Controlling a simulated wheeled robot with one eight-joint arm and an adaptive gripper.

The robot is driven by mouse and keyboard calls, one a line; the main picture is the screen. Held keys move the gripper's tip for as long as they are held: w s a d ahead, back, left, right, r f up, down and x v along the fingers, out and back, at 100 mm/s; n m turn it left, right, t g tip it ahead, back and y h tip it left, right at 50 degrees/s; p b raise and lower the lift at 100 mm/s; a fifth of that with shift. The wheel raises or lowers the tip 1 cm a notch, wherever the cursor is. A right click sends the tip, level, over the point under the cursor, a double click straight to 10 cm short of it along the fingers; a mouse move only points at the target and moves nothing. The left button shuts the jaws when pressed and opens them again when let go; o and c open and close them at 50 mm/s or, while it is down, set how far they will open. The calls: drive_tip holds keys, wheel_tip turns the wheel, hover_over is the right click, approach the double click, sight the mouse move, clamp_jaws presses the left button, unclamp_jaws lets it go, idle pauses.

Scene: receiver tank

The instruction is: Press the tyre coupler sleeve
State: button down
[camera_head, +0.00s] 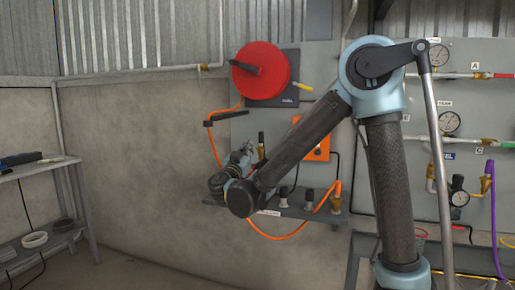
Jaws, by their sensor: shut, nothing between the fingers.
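A grey panel (330,60) on the wall carries a small shelf with several fittings. On it stand a pale and dark fitting (283,199), a dark one (309,199) and a brass one (336,203) at the orange hose's end. A brass fitting with a dark top (261,146) is higher up, just right of my gripper. I cannot tell which of these is the tyre coupler; the labels are too small to read. My gripper (248,149) is shut and empty, small in view, in front of the panel. My forearm hides part of the shelf and panel.
A red hose reel (262,71) is above my gripper, with an orange hose (215,148) hanging below it. An orange box (318,150) is behind my arm. Gauges (449,123) and pipes fill the right side. A metal rack (40,168) stands at left; the wall between is bare.

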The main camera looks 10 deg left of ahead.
drive_tip(key=x, duration=0.3)
drive_tip(key=f+x, duration=0.1)
drive_tip(key=x, duration=0.2)
drive_tip(key=f+x, duration=0.1)
drive_tip(key=x, duration=0.2)
drive_tip(key=shift+w, duration=0.45)
drive_tip(key=shift+d+f, duration=0.15)
drive_tip(key=shift+f, duration=0.7)
